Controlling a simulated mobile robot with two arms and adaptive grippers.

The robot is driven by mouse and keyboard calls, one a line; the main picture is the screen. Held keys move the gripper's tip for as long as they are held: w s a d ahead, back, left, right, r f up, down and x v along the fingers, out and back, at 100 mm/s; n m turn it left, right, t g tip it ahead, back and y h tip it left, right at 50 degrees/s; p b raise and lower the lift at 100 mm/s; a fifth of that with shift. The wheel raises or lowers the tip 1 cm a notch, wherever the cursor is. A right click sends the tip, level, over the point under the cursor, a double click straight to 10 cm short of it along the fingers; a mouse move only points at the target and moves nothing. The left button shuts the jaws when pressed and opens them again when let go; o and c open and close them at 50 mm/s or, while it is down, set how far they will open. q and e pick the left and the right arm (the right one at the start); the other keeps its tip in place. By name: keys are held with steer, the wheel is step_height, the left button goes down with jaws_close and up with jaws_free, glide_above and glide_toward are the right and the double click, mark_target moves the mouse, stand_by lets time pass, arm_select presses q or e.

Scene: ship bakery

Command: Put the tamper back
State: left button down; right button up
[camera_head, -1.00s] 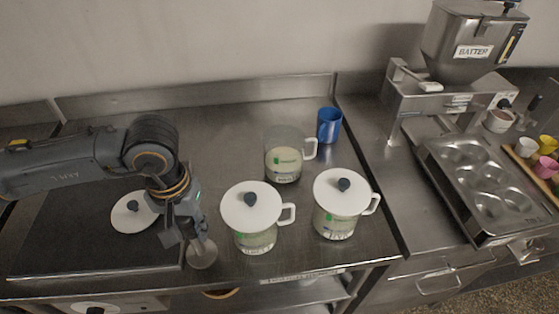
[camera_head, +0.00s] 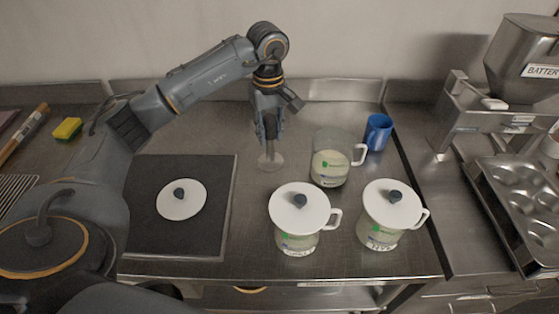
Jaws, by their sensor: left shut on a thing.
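My left gripper (camera_head: 270,128) points down in the head view, behind and left of the lidless jug. It is shut on the tamper (camera_head: 270,160), whose pale round foot shows below the fingers at the counter. I cannot tell whether the foot touches the counter. Most of the tamper's upper part is hidden by the fingers. My right gripper does not show.
A lidless jug (camera_head: 331,166) stands close right of the tamper. Two lidded jugs (camera_head: 300,221) (camera_head: 389,222) stand in front, a blue cup (camera_head: 377,133) behind. A white lid (camera_head: 181,200) lies on the dark mat (camera_head: 215,222).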

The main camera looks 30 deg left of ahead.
mark_target(271, 153)
arm_select(q)
step_height(271, 153, down, 3)
steer(key=shift+f+p, duration=0.1)
steer(key=shift+p, duration=0.25)
step_height(271, 153, down, 3)
steer(key=shift+r+p, duration=0.1)
steer(key=shift+p, duration=0.45)
steer(key=shift+f, duration=0.35)
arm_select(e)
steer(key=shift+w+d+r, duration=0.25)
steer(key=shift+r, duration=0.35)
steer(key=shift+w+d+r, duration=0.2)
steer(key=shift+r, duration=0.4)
arm_select(q)
steer(key=shift+f, duration=0.1)
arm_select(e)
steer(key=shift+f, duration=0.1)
arm_select(q)
steer(key=shift+f, duration=0.15)
steer(key=c, duration=1)
jaws_free()
steer(key=shift+c, duration=0.2)
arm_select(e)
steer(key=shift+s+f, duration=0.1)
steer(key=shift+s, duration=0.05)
